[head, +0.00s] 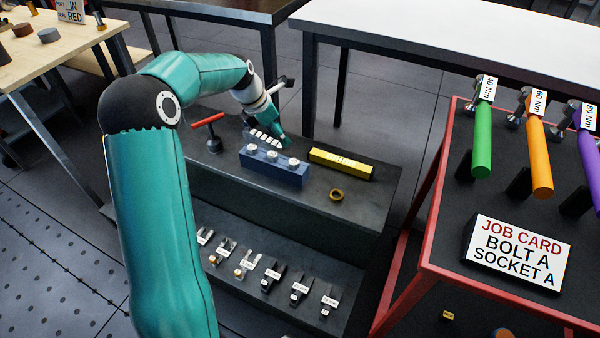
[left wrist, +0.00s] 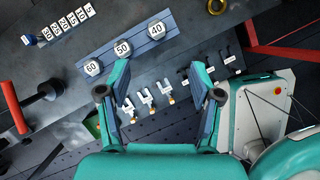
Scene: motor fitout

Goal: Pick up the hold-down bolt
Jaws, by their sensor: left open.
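A blue rack (head: 268,172) stands on the upper level of the dark stepped bench and holds three silver hex heads, which look like bolt heads. In the left wrist view the heads are marked 60 (left wrist: 92,68), 50 (left wrist: 123,48) and 40 (left wrist: 157,30). Nothing in view names one as the hold-down bolt. My left gripper (head: 280,139) is above the bench at the back of the rack. In the left wrist view its open fingers (left wrist: 161,80) are apart with nothing held between them. My right gripper is not in view.
A red-handled tool (head: 210,134), yellow bar (head: 341,164) and brass ring (head: 337,195) share the upper level. Labelled forked pieces (head: 247,262) line the lower step. A red-framed cart (head: 440,215) at right carries three torque wrenches and a job card (head: 517,250) reading BOLT A, SOCKET A.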

